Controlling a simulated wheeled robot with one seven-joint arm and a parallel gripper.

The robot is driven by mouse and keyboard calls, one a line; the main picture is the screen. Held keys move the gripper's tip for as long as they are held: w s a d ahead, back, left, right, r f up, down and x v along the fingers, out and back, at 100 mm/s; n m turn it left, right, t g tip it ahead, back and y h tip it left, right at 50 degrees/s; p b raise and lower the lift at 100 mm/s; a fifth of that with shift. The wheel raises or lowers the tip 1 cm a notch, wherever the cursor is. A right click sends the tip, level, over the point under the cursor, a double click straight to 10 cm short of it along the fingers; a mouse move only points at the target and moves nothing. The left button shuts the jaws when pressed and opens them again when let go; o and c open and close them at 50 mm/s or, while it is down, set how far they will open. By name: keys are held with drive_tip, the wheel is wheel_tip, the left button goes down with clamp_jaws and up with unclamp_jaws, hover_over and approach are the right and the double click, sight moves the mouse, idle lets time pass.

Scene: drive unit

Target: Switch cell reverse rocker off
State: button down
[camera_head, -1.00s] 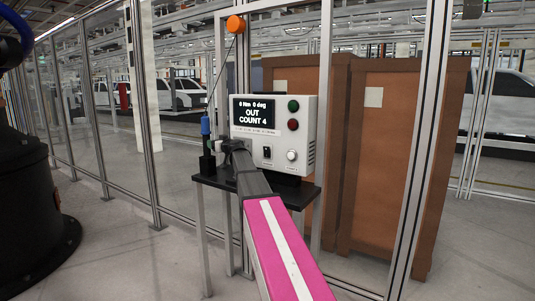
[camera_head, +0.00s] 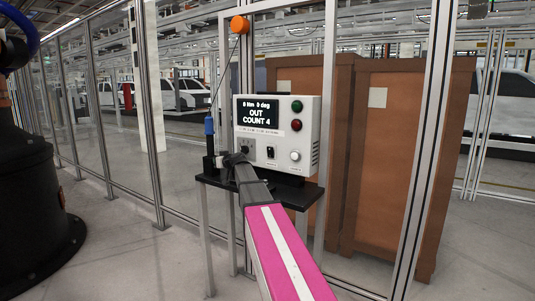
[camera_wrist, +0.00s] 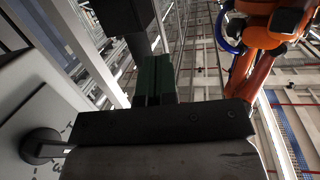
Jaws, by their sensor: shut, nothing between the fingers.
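A white controller box (camera_head: 277,133) stands on a small black stand and faces me. Its display reads "OUT COUNT 4". A small black rocker (camera_head: 271,153) sits low on its front, between a dark round fitting (camera_head: 245,146) and a pale knob (camera_head: 295,156). The labels are too small to read. My gripper (camera_head: 233,159) is shut and empty at the box's lower left corner, left of the rocker; I cannot tell if it touches the box. In the wrist view my shut fingers (camera_wrist: 154,78) point away, with the box (camera_wrist: 35,95) at left. The rocker is not visible there.
A green button (camera_head: 297,106) and a red button (camera_head: 296,125) are at the box's upper right. A blue-bodied tool (camera_head: 209,127) hangs on a cable left of the box. Fence posts and brown panels (camera_head: 390,150) stand behind. An orange robot arm (camera_wrist: 262,45) shows in the wrist view.

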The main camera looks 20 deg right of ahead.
drive_tip(key=s+a+f+m+g+h, duration=0.15)
drive_tip(key=s+f+g, duration=0.25)
drive_tip(key=s+f, duration=0.75)
drive_tip(key=s+a+f+g, duration=0.35)
drive_tip(key=s+f, duration=0.55)
drive_tip(key=f, duration=0.5)
drive_tip(key=s+d+f+m+g+h, duration=0.1)
drive_tip(key=s+d+f+g+h, duration=0.2)
drive_tip(key=s+f, duration=0.35)
drive_tip(key=s+d+f+m+g+h, duration=0.1)
drive_tip(key=s+d+f+g+h, duration=0.2)
drive_tip(key=s, duration=0.7)
drive_tip(key=w+d+r+n+t+h, duration=0.1)
drive_tip(key=w+d+r+t+h, duration=0.1)
drive_tip(key=w+d+r+h, duration=0.35)
drive_tip(key=w+d+r+n+t+h, duration=0.1)
drive_tip(key=w+d+r+t+h, duration=0.15)
drive_tip(key=r, duration=0.55)
drive_tip(key=w+r+n+t+h, duration=0.2)
drive_tip(key=w+r+t+h, duration=0.1)
drive_tip(key=r, duration=0.9)
drive_tip(key=w+d+r+n+t+h, duration=0.1)
drive_tip(key=w+r, duration=0.5)
drive_tip(key=r, duration=0.6)
drive_tip(key=n+t+h, duration=0.1)
drive_tip(key=t+h, duration=0.1)
drive_tip(key=h, duration=0.1)
drive_tip(key=shift+r, duration=0.4)
drive_tip(key=shift+d, duration=0.1)
